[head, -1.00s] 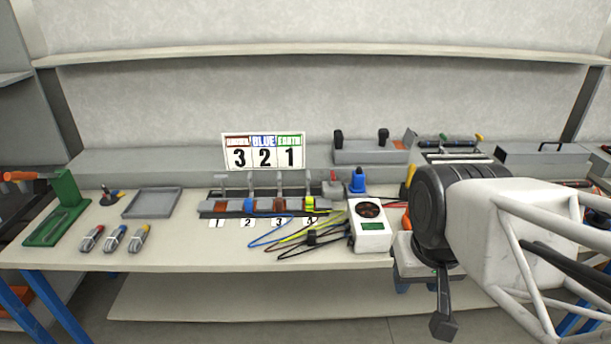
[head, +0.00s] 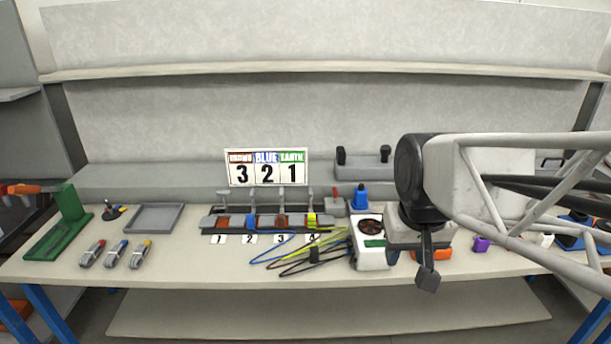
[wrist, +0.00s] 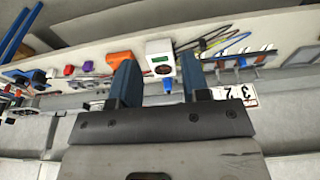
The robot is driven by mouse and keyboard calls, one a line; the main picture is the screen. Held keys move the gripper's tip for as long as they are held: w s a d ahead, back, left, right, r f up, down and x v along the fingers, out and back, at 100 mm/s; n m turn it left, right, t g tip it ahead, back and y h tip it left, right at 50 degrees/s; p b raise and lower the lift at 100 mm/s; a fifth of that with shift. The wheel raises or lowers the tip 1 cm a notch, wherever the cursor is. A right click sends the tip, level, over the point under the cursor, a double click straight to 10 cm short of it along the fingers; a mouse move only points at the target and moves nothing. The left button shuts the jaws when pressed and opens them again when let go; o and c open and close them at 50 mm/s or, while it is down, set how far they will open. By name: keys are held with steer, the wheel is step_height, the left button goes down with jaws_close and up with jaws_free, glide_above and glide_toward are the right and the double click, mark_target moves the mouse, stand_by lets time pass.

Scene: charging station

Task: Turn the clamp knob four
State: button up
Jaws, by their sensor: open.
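The clamp row (head: 268,229) lies on the bench with floor cards 1 to 4 in front. Clamp four (head: 311,218) is at its right end, above card 4, with a yellow-green part and an upright grey post (head: 309,193). I cannot make out how its knob is turned. The other positions show brown, blue and brown parts, each with a grey upright. My gripper (head: 428,278) hangs right of the clamp row, apart from it. In the wrist view my gripper (wrist: 158,62) is open with two blue fingers and nothing held; the clamps show to its right.
A white meter box (head: 370,252) stands between clamp four and my gripper. Loose blue, yellow and dark leads (head: 305,252) lie before the clamps. A blue-topped item (head: 360,199) stands behind the meter. A sign reading 3 2 1 (head: 266,168) stands behind the row.

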steer(key=w+a+r, duration=0.2)
steer(key=w+r, duration=0.1)
steer(key=w, duration=1.2)
steer(key=g, duration=0.2)
glide_above(311, 190)
steer(key=f, duration=1.9)
steer(key=shift+s+d+f, duration=0.1)
steer(key=shift+s+f, duration=0.15)
steer(key=shift+f, duration=0.15)
steer(key=shift+w+f, duration=0.35)
steer(key=shift+f, duration=0.05)
steer(key=shift+f, duration=0.1)
steer(key=shift+f, duration=3.75)
